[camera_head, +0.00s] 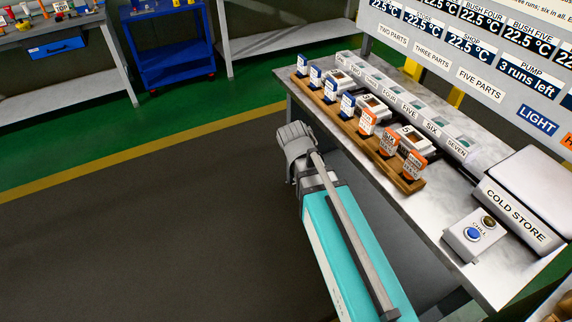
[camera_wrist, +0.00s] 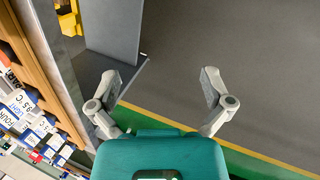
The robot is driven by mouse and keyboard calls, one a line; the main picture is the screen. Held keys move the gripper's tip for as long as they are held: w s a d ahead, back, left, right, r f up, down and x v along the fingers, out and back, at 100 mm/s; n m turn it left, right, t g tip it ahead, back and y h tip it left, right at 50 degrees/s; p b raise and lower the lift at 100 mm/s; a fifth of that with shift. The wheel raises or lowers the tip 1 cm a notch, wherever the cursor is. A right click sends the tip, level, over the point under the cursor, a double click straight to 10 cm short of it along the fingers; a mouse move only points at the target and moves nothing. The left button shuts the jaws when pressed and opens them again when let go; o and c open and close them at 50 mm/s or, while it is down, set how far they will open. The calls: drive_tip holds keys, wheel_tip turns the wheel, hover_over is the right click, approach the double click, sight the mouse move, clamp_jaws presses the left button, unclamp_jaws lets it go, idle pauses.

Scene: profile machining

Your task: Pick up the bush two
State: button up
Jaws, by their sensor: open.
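I cannot make out bush two for certain in either view. On the bench, a long grey strip (camera_head: 425,112) has slots labelled up to SEVEN. Its slot marked TWO (camera_head: 357,76) lies near the far end, and its contents are too small to tell. My gripper (camera_head: 296,136) is beside the bench's left edge, over the floor, apart from the strip and the rack. In the wrist view my gripper (camera_wrist: 160,90) has its two fingers wide apart, with nothing between them.
A wooden rack (camera_head: 343,118) holds several blue and orange tags along the bench's near edge. White boxes (camera_head: 372,106) stand behind it. A button box (camera_head: 474,237) and the cold store (camera_head: 520,212) are at the bench's right end. A blue cart (camera_head: 170,48) stands behind; the floor left is clear.

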drive_tip(key=s+d+f+m+g+y, duration=0.1)
drive_tip(key=s+d+m+y, duration=0.2)
drive_tip(key=s+d+m, duration=0.2)
drive_tip(key=shift+s+d+m+g, duration=0.3)
drive_tip(key=shift+s+d+m, duration=0.05)
drive_tip(key=shift+d+m, duration=1.2)
